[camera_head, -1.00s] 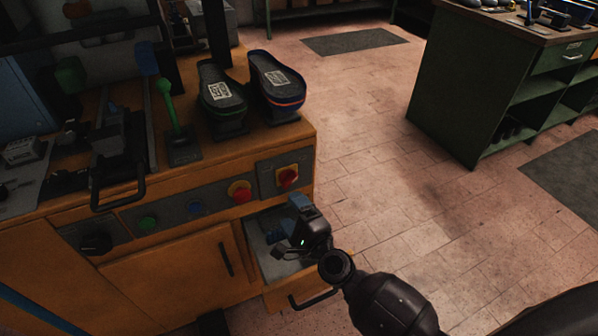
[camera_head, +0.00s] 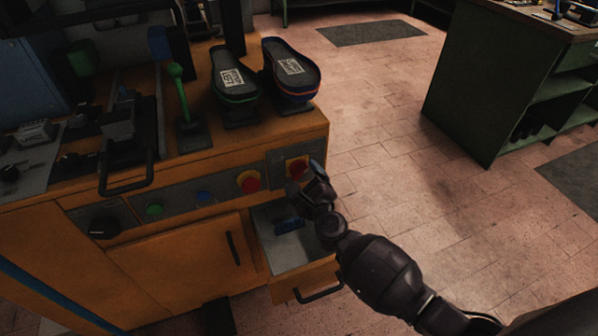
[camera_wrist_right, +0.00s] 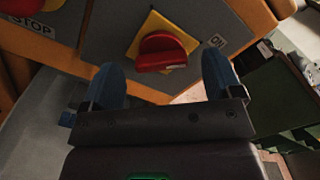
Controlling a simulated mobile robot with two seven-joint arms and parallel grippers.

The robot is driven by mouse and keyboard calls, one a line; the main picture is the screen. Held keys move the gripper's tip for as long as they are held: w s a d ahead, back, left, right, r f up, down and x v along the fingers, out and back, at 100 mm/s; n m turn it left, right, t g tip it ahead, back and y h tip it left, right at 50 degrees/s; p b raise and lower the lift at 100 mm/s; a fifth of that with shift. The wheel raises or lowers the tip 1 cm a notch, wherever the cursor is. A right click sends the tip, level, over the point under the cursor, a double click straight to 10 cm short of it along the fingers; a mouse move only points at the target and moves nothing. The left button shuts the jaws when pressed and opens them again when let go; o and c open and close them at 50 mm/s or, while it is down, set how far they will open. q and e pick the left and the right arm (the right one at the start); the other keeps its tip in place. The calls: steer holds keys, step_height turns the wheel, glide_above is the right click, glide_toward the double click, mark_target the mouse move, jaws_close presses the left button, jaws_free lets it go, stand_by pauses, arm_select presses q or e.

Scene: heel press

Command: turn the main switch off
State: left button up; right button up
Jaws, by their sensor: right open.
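The main switch (camera_head: 297,166) is a red rotary knob on a yellow plate, at the right end of the orange machine's front panel. In the right wrist view the red knob (camera_wrist_right: 161,52) sits just beyond my fingertips, between them, with an "ON" label to its right. The knob's bar lies roughly level there. My right gripper (camera_head: 303,180) is in front of the switch; in the wrist view its two blue fingers (camera_wrist_right: 160,78) are spread and hold nothing. I cannot tell if they touch the knob. My left gripper is not in view.
A red stop button (camera_head: 249,181) is left of the switch. Below is an open drawer (camera_head: 300,250) with a blue item in it. Two shoe soles (camera_head: 290,68) stand on the machine top beside a green lever (camera_head: 180,95). Floor to the right is clear.

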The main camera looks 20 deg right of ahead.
mark_target(300, 172)
steer(key=shift+w, duration=1.45)
steer(key=shift+c, duration=0.4)
